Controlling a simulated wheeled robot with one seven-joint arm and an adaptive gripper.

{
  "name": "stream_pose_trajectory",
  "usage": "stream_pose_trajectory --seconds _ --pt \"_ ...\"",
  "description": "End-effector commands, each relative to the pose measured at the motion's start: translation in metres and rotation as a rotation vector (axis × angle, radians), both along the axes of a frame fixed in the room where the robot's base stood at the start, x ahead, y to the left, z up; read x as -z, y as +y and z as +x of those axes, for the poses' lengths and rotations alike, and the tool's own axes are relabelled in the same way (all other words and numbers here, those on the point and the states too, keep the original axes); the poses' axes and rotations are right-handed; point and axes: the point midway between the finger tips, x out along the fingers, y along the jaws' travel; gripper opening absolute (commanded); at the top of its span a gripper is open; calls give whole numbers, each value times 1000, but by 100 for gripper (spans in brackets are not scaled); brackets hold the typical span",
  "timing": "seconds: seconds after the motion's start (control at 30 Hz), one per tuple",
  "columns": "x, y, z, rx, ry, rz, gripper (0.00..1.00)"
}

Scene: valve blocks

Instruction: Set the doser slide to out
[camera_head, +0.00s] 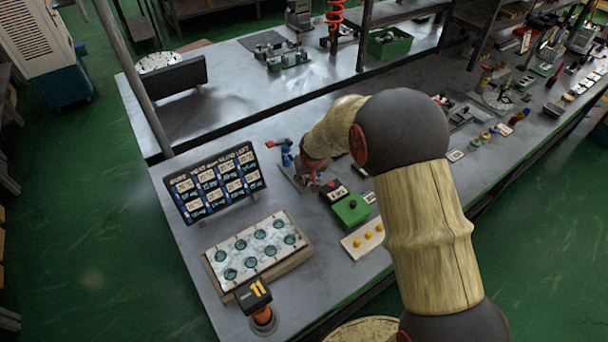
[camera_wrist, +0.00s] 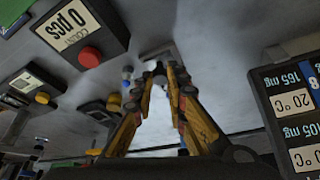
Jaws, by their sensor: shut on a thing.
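My gripper (camera_head: 308,182) is low over the bench, beside a small blue fixture (camera_head: 287,156) with a red part, which I take to be the doser. In the wrist view, the yellow fingers of my gripper (camera_wrist: 161,82) converge, with their tips close together on a small dark grey piece (camera_wrist: 158,68). This piece seems to be the knob of the doser slide, in front of a pale metal surface. The tips hide most of it. I cannot read the slide's position from either view.
A dark sign board (camera_head: 214,182) stands left of my gripper. A box with a red button (camera_head: 335,191) and a green box (camera_head: 351,209) stand close on the right. A tray with round wells (camera_head: 258,247) lies in front.

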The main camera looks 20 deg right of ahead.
Motion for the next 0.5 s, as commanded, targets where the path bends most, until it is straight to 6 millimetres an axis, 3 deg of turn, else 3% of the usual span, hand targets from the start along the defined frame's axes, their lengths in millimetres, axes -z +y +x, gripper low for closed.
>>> stream_pose_trajectory --seconds 0.1,0.13,0.5 --pt "2 -1 -3 1 9 -1 0" --pt "2 -1 -4 1 10 -1 15" --pt "2 -1 -2 0 7 0 33"
